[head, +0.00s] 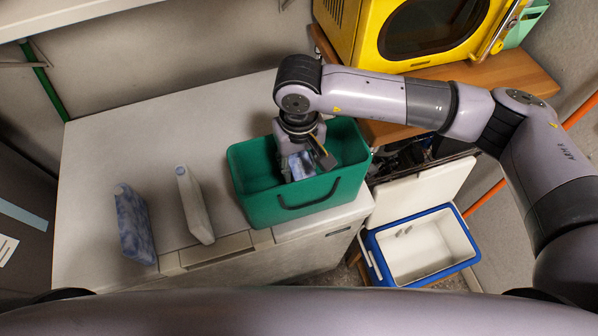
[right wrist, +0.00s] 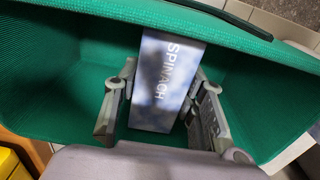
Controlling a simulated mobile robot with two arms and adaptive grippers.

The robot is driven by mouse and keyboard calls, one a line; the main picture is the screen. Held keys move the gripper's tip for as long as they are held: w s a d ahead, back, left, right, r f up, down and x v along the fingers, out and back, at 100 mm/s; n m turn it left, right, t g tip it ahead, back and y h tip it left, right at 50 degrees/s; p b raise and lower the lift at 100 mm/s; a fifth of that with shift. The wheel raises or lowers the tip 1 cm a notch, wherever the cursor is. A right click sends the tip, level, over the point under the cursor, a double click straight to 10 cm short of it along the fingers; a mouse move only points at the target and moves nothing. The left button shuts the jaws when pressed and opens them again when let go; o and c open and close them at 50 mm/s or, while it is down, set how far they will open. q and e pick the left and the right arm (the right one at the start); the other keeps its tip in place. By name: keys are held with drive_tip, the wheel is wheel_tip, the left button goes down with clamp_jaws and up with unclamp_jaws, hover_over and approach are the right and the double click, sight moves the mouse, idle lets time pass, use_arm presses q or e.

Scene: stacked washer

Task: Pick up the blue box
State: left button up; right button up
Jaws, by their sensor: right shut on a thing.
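A blue and white box (right wrist: 165,80) printed with "SPINACH" is between the fingers of my right gripper (right wrist: 160,110). It also shows in the head view (head: 299,166), partly hidden by the fingers. My right gripper (head: 304,160) points down into a green bin (head: 290,205) and is shut on this box. The box is inside the bin; whether it touches the floor of the bin I cannot tell. The green bin walls (right wrist: 60,70) surround the gripper in the right wrist view. My left gripper is not in view.
A mottled blue-white carton (head: 134,226) and a white carton (head: 194,205) stand left of the bin on the white top (head: 110,150). A yellow appliance (head: 400,35) stands at the back right. An open blue-white cooler (head: 420,250) is below right.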

clamp_jaws()
drive_tip(key=shift+r, duration=0.1)
